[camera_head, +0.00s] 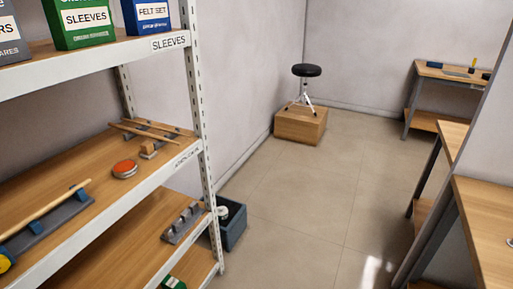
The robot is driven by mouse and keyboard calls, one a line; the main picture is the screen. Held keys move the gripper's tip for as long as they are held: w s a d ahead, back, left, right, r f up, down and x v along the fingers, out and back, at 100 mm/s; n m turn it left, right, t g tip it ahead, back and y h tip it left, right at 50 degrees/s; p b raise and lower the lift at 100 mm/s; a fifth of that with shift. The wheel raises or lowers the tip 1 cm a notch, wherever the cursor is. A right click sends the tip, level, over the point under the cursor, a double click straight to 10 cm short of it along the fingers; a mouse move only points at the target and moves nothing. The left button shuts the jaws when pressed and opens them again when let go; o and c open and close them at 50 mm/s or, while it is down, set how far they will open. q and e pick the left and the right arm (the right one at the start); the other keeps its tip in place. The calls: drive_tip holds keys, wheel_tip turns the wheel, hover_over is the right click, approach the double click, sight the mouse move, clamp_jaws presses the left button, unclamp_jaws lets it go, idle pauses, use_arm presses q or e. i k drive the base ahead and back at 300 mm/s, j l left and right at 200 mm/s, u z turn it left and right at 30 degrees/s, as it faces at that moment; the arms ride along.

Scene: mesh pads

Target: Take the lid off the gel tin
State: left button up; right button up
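A small round tin (125,169) with an orange-red top and a paler side sits on the middle wooden shelf, near its front edge. It looks like the gel tin, but I cannot read any label on it. The orange top appears to be a lid resting flat on it; the seam is too small to make out. Neither of my grippers is in view.
The white shelf rack (194,110) fills the left. Its middle shelf holds wooden sticks on grey racks (45,222); boxes including a green one (82,22) stand above. A blue bin (232,222) stands behind the post. The floor (310,205) is clear; workbenches (485,215) stand right.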

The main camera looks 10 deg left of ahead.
sight(222, 211)
drive_tip(key=i+l+z, duration=0.2)
drive_tip(key=i, duration=0.6)
drive_tip(key=i+j+z, duration=0.2)
drive_tip(key=i, duration=0.6)
drive_tip(key=i+z, duration=0.2)
drive_tip(key=i, duration=0.6)
drive_tip(key=i+u, duration=0.3)
drive_tip(key=i, duration=0.4)
drive_tip(key=i+l+u, duration=0.25)
drive_tip(key=i, duration=0.45)
